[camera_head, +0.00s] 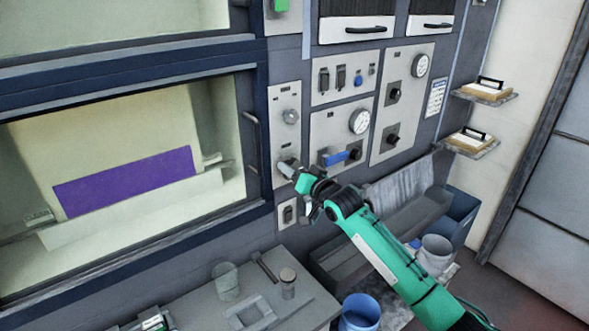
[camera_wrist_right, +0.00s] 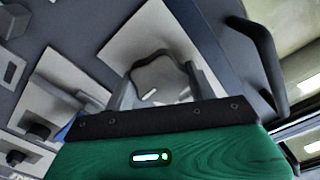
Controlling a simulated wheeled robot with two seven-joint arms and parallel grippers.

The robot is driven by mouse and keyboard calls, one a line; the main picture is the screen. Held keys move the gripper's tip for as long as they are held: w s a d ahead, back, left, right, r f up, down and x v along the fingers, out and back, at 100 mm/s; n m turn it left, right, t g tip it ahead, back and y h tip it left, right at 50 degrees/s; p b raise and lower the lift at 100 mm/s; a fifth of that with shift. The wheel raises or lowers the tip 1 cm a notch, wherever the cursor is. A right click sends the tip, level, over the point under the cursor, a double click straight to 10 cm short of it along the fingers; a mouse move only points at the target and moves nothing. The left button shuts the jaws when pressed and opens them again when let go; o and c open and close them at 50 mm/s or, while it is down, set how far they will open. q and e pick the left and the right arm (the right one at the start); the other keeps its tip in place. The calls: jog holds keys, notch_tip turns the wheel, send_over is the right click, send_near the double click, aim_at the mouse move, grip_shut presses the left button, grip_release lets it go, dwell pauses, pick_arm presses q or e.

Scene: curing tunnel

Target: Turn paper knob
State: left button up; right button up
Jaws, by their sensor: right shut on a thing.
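The paper knob (camera_wrist_right: 160,76) is a grey lobed knob with a pale mark, on a light grey panel (camera_head: 286,95) right of the tunnel window. My right gripper (camera_head: 290,167) is shut on it at the lower part of this narrow panel, with one finger on either side in the wrist view. A similar grey knob (camera_head: 290,117) sits higher on the same panel. The panel's lettering is too small to read. My left gripper is not in view.
A blue lever (camera_head: 337,158), a dial gauge (camera_head: 359,121) and black knobs sit on panels to the right. A dark door handle (camera_wrist_right: 258,60) is close beside the gripper in the wrist view. Below is a bench (camera_head: 205,307) with a glass beaker (camera_head: 225,281).

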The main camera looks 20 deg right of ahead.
jog(key=m+p, duration=0.2)
jog(key=m, duration=0.4)
jog(key=shift+r+m+p, duration=0.1)
jog(key=shift+m+p, duration=1.2)
jog(key=shift+m, duration=1.2)
jog(key=o, duration=1)
jog(key=shift+d, duration=0.1)
jog(key=b+v, duration=0.4)
jog(key=v, duration=0.9)
jog(key=shift+s, duration=0.4)
